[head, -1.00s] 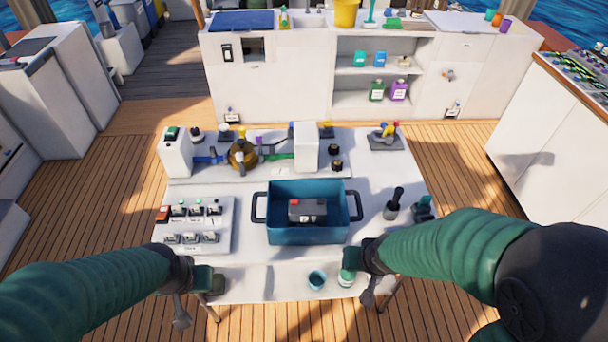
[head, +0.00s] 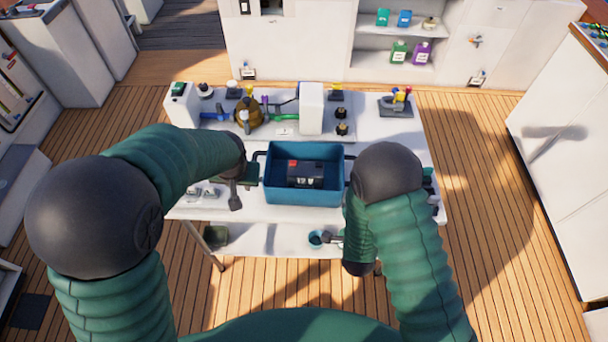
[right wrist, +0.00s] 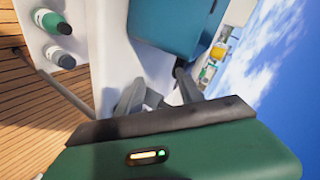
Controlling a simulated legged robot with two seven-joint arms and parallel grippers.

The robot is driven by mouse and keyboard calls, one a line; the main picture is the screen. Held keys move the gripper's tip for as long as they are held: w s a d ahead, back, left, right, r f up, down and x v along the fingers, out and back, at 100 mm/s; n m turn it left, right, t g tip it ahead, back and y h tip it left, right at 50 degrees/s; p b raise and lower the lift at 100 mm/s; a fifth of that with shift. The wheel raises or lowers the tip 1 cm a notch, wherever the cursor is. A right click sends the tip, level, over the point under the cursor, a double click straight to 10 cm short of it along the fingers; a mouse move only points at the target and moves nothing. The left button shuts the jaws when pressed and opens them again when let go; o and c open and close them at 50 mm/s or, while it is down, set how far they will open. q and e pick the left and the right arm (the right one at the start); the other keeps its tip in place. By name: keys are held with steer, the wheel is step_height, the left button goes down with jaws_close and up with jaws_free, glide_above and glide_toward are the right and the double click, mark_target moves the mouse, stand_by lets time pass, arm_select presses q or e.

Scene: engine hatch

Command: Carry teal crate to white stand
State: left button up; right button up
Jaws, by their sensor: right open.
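The teal crate (head: 305,198) sits upright on the white table, with a dark handle at each end and a black box with a red part inside. My left gripper (head: 252,174) is at the crate's left handle; its fingers are too small to read. My right gripper is mostly hidden by my right arm in the head view. In the right wrist view it (right wrist: 160,93) is open close to the crate (right wrist: 177,22), near the dark handle; I cannot tell whether they touch. I cannot tell which white thing is the stand.
The white table (head: 395,148) holds a tall white box (head: 311,108), hoses and fittings behind the crate. A switch panel on the left is mostly covered by my left arm. A small teal cup (head: 316,238) is on the lower shelf. White cabinets stand behind; wooden deck (head: 470,190) is open at right.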

steer(key=s+m+t, duration=0.1)
steer(key=s+d+f+m+t, duration=0.1)
steer(key=shift+f+t, duration=0.15)
steer(key=shift+t, duration=0.15)
arm_select(q)
steer(key=w+d+t+y, duration=0.1)
steer(key=w+d, duration=0.3)
steer(key=w, duration=0.3)
arm_select(e)
steer(key=shift+s+a+r+m+t, duration=0.6)
steer(key=shift+s+a+t, duration=0.4)
steer(key=shift+s+t, duration=0.65)
arm_select(q)
steer(key=shift+m, duration=0.3)
steer(key=x, duration=1.6)
steer(key=shift+w+a+f, duration=0.15)
steer(key=shift+a+f, duration=0.05)
arm_select(e)
steer(key=w, duration=0.5)
steer(key=w+d, duration=0.1)
steer(key=w, duration=0.5)
steer(key=w+d, duration=0.1)
steer(key=w, duration=0.4)
steer(key=shift+w+r, duration=0.1)
steer(key=shift+w, duration=0.3)
arm_select(q)
steer(key=shift+a, duration=0.1)
steer(key=shift+c, duration=0.5)
arm_select(e)
steer(key=shift+c, duration=0.4)
